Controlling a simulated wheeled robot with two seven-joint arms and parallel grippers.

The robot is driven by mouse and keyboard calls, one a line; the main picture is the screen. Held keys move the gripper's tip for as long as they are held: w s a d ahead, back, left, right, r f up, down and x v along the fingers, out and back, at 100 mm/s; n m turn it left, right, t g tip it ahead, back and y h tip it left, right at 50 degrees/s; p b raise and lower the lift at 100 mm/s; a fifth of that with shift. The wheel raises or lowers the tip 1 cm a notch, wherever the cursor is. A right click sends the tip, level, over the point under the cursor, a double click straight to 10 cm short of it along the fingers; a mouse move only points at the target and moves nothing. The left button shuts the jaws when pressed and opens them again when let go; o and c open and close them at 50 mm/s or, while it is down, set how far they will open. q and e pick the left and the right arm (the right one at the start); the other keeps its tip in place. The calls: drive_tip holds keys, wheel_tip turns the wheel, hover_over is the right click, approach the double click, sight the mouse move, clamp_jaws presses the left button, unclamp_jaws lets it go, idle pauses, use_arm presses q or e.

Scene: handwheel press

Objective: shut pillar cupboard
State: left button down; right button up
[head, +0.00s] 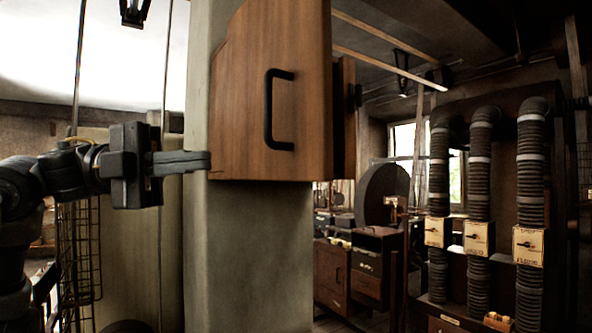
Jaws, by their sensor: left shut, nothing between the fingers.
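The pillar cupboard has a brown wooden door (295,60) with a black bow handle (270,110). It is on a grey pillar (240,255) in the middle of the head view. Beyond the door's right edge, a dark strip and another wooden panel (345,120) show; I cannot tell how far the door stands open. My left gripper (204,161) comes in from the left, level, with its fingers shut and empty. Its tips are at the door's lower left edge, below and left of the handle; whether they touch is unclear. My right gripper is not in view.
At the right stands a dark cabinet with several ribbed hoses (480,180) and labelled switch boxes (478,238). Behind are a round dark wheel (382,193) and wooden cabinets (333,272). A wire rack (80,255) stands low at the left.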

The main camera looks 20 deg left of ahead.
sight(291, 162)
use_arm(q)
drive_tip(key=shift+y, duration=0.4)
drive_tip(key=d+p, duration=0.2)
drive_tip(key=d, duration=0.2)
drive_tip(key=w+d+p, duration=0.1)
drive_tip(key=d+p, duration=0.1)
drive_tip(key=d, duration=0.2)
drive_tip(key=w+d+p, duration=0.1)
drive_tip(key=d+p, duration=0.1)
drive_tip(key=d, duration=0.3)
drive_tip(key=shift+w, duration=0.2)
